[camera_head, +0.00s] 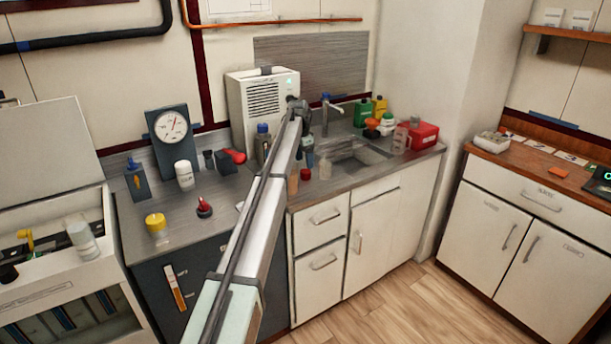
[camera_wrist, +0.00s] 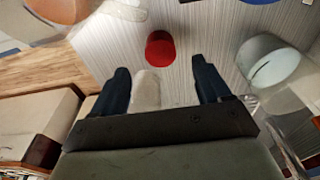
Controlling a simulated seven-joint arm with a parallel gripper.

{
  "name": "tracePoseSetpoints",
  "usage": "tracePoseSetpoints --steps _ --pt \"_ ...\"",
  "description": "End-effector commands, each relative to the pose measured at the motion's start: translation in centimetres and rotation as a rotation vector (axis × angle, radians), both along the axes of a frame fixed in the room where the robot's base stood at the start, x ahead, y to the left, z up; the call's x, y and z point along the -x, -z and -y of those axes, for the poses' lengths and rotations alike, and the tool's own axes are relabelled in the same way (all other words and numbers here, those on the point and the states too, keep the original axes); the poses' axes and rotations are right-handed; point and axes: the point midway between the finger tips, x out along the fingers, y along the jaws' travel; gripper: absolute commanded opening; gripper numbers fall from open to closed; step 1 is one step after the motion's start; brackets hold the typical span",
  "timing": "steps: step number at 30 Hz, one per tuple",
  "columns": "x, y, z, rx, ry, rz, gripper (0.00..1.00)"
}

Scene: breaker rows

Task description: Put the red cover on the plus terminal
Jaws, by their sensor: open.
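A round red cap (camera_wrist: 160,48), which looks like the red cover, is on a pale, finely ribbed surface in the wrist view. My gripper (camera_wrist: 164,86) is open, with its two dark fingers spread. The cap is beyond the fingertips, roughly centred between them, and apart from both. A pale rounded object (camera_wrist: 146,90) shows between the fingers, closer to the left one; I cannot tell if it touches. In the head view my arm crosses the counter, and my gripper is hard to make out there. I cannot identify the plus terminal in either view.
A red-topped item (camera_head: 204,206) and a yellow round container (camera_head: 155,222) stand on the left counter. The sink (camera_head: 366,156), several bottles and a red canister (camera_head: 418,136) are at right. A pale round-topped object (camera_wrist: 268,60) is close right of my fingers.

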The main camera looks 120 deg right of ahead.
Motion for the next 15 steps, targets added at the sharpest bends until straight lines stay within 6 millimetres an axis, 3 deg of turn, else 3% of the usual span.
tracePoseSetpoints --steps 8,15 --pt "0.1 1.6 0.0 0.000 0.000 0.000 0.77" --pt "0.3 4.6 0.0 -0.001 0.000 0.001 0.77"
